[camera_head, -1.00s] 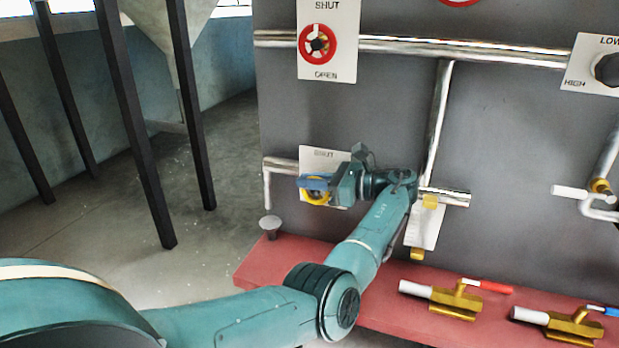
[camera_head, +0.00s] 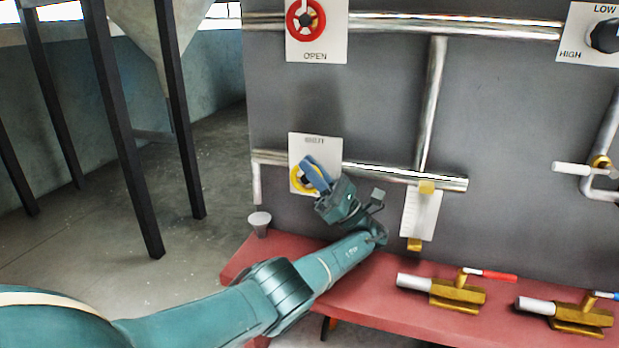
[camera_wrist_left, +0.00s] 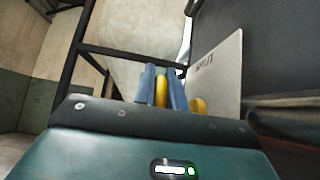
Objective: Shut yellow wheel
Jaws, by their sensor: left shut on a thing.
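The yellow wheel (camera_head: 298,180) is at the left of the grey panel, in front of a white plate (camera_head: 303,143) marked SHUT at its top. My left gripper (camera_head: 314,172) reaches it from the lower right, tilted. Its blue fingers are shut on the wheel's rim and hide part of the wheel. In the left wrist view the yellow rim (camera_wrist_left: 161,91) lies between the two blue fingers, and another part of the wheel shows to their right. My right gripper is not in view.
A red wheel (camera_head: 305,18) on a white plate is above. Steel pipes (camera_head: 400,174) cross the panel. A white tag (camera_head: 420,213) hangs to the right of my arm. Brass valves (camera_head: 458,292) stand on the red ledge (camera_head: 385,285). Dark posts (camera_head: 125,140) stand at left.

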